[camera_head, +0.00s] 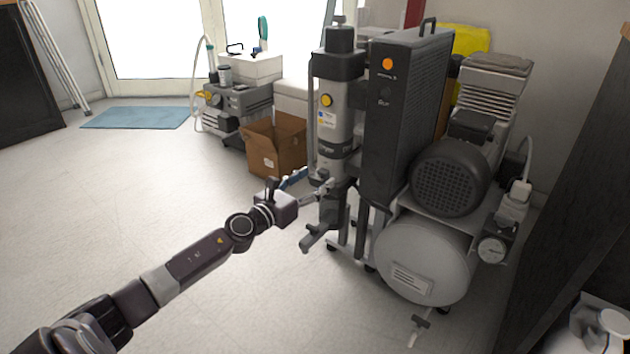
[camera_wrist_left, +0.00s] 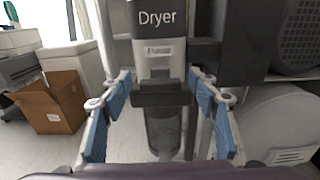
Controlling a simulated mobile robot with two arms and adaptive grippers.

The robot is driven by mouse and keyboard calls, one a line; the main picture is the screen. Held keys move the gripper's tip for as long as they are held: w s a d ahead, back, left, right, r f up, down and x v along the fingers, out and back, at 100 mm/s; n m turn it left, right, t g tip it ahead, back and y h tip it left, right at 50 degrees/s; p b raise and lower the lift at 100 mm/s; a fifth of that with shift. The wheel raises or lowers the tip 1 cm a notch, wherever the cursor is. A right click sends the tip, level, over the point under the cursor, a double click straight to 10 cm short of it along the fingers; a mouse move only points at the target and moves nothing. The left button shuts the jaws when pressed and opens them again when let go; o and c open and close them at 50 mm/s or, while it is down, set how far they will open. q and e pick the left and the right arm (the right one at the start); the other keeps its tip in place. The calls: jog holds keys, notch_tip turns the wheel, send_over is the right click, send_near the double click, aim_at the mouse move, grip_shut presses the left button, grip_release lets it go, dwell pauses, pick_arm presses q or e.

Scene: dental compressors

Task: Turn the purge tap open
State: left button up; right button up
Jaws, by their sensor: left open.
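My left gripper (camera_head: 312,190) reaches in from the left to the dryer column (camera_head: 338,115). In the left wrist view, the gripper (camera_wrist_left: 160,80) is open, with blue-padded fingers on either side of the column's lower part. Between them are a dark collar (camera_wrist_left: 160,94) and a clear-looking bowl (camera_wrist_left: 164,130); I see no firm grip on either. A grey lever-like part (camera_head: 318,236) sticks out low on the column. A small tap-like fitting (camera_head: 418,328) hangs under the grey tank (camera_head: 425,262). I cannot tell which is the purge tap. My right gripper is out of view.
A tall dark cooler panel (camera_head: 400,120) and a motor (camera_head: 450,178) stand right of the column. A cardboard box (camera_head: 275,146) and another compressor (camera_head: 240,103) are behind. A dark panel (camera_head: 572,170) closes the right side. Floor at front left is clear.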

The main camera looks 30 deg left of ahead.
pick_arm(q)
jog(key=shift+w, duration=0.25)
jog(key=shift+c, duration=0.4)
jog(key=c, duration=1.1)
